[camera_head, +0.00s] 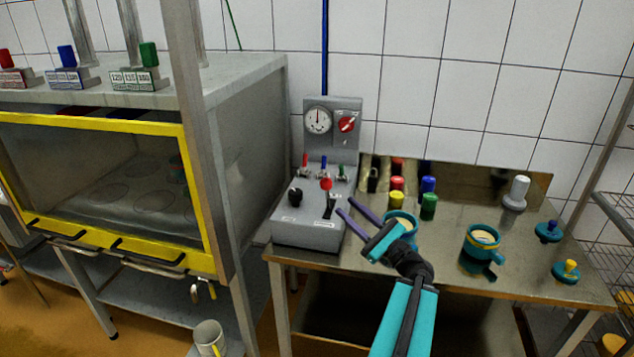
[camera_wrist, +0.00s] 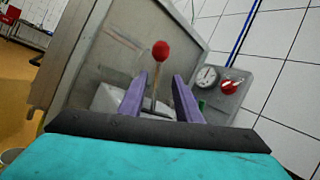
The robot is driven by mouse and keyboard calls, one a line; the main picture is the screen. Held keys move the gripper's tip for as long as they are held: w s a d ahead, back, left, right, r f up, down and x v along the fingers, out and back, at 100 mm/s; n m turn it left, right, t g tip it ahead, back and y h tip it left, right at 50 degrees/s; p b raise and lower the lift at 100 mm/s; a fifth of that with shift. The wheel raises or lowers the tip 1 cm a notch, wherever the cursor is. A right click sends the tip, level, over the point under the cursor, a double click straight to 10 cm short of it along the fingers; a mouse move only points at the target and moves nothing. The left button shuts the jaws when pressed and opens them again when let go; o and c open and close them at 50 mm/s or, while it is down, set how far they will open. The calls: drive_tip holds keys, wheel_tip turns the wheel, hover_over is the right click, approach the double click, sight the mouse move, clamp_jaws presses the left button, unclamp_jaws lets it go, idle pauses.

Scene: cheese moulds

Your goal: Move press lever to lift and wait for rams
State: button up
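The press lever (camera_head: 326,184) has a red ball on a thin stem and stands on the sloped grey control box (camera_head: 306,234). In the wrist view the lever (camera_wrist: 161,50) rises beyond my fingers, in line with the gap between them. My gripper (camera_head: 346,206) has two purple fingers, spread apart and empty, just right of the box. The wrist view also shows its open fingers (camera_wrist: 158,92). I see no contact with the lever. The press (camera_head: 240,150) is a grey cabinet with a yellow-framed front (camera_head: 195,185). I cannot make out the rams' position clearly.
The box also carries a gauge (camera_head: 318,121), a red knob (camera_head: 347,124), a black knob (camera_head: 295,196) and small coloured toggles. Right of my arm, a teal mould (camera_head: 483,241) and coloured pieces stand on the metal table (camera_head: 440,238). A wire rack stands far right.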

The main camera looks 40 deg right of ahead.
sight(328, 195)
drive_tip(key=p+x, duration=0.2)
drive_tip(key=x, duration=1.1)
drive_tip(key=shift+w, duration=0.25)
drive_tip(key=shift+a, duration=0.1)
clamp_jaws()
drive_tip(key=shift+r+p, duration=0.15)
drive_tip(key=shift+p, duration=0.15)
idle(0.7)
drive_tip(key=shift+w, duration=0.1)
